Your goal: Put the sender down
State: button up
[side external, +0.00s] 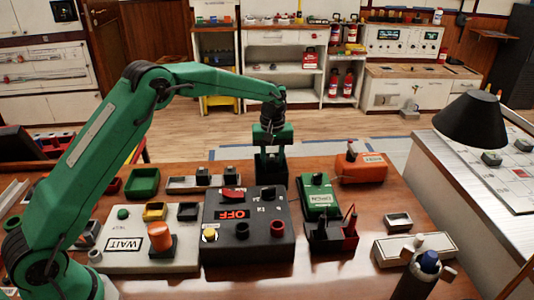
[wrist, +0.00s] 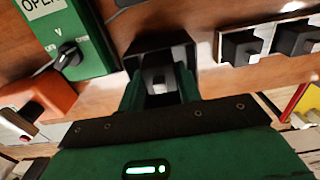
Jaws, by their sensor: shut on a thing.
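My gripper (side external: 271,170) points straight down over the table, just behind the black console with the red OFF display. In the wrist view its green fingers (wrist: 160,88) are shut on a small dark block with a grey square face (wrist: 158,80), which I take to be the sender. A black open-topped box or holder (wrist: 158,50) lies right around or just beyond the fingertips. I cannot tell whether the block is inside it or above it. In the side view the block's lower part is hidden behind the console.
The black console (side external: 250,250) stands in front of my gripper. A green switch box (side external: 319,196) and an orange box (side external: 360,168) are to its right. A grey strip with black knobs (side external: 203,183) is to its left. Bare wood (side external: 345,275) shows at the front right.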

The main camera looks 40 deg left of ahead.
aim_at(272, 170)
jog(key=shift+f, duration=2.2)
jog(key=shift+f, duration=0.1)
jog(key=o, duration=0.7)
jog(key=shift+o, duration=0.2)
notch_tip(272, 170, up, 11)
jog(key=shift+r, duration=0.65)
